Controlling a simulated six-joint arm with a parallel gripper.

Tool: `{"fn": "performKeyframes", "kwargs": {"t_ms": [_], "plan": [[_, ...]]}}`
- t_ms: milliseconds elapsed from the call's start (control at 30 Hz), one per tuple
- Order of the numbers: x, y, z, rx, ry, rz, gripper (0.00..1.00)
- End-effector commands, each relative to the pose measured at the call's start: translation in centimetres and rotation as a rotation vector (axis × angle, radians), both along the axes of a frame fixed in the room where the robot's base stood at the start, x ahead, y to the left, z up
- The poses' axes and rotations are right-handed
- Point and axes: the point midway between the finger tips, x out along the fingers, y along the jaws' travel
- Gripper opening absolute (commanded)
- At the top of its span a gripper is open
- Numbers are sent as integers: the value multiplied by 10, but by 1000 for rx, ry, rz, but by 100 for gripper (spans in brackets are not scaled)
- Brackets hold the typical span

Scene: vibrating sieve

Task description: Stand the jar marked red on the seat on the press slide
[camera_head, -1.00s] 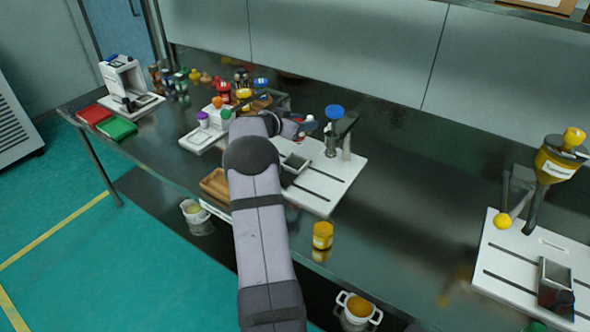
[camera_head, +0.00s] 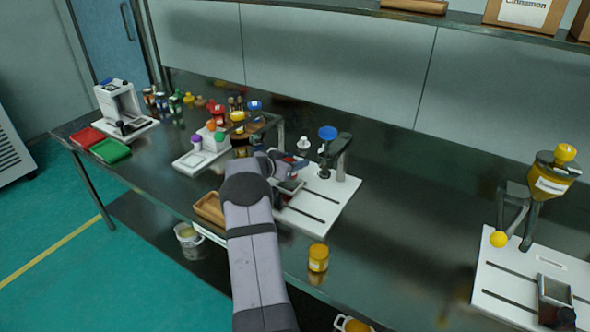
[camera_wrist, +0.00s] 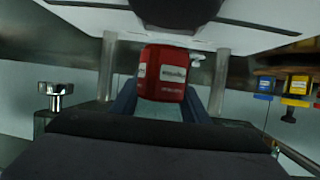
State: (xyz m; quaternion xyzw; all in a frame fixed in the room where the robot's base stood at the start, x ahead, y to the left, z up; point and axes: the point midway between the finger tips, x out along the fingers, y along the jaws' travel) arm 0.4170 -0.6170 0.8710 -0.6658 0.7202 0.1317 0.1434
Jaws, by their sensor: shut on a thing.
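My gripper (camera_wrist: 160,100) is shut on a red jar (camera_wrist: 168,72) with a pale label, held between its two blue-grey fingers in the wrist view. A dark rounded part stands just beyond the jar at the top of that view. In the head view my gripper (camera_head: 288,160) is over the near-left part of the press (camera_head: 340,160), which has a blue knob and a white base plate (camera_head: 325,205). A dark square tray (camera_head: 291,187) is on that plate, below my gripper. The seat on the slide cannot be made out, and I cannot tell whether the jar touches anything.
A yellow jar (camera_head: 318,258) stands near the table's front edge. A wooden tray (camera_head: 210,208) is left of my arm. A yellow hopper machine (camera_head: 551,180) stands at right, with clear table between.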

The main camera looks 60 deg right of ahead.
Motion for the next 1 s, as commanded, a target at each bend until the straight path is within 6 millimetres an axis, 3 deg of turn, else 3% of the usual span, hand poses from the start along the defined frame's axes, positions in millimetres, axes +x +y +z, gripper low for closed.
{"fn": "performKeyframes", "kwargs": {"t_ms": [300, 700, 733, 800, 1000], "plan": [[0, 0, -33, 1, 3, 1, 15], [0, 0, -37, 0, 1, 0, 15], [0, 0, -37, 0, 1, 0, 44], [0, 0, -37, 0, 1, 0, 60], [0, 0, -37, 0, 1, 0, 60]]}}
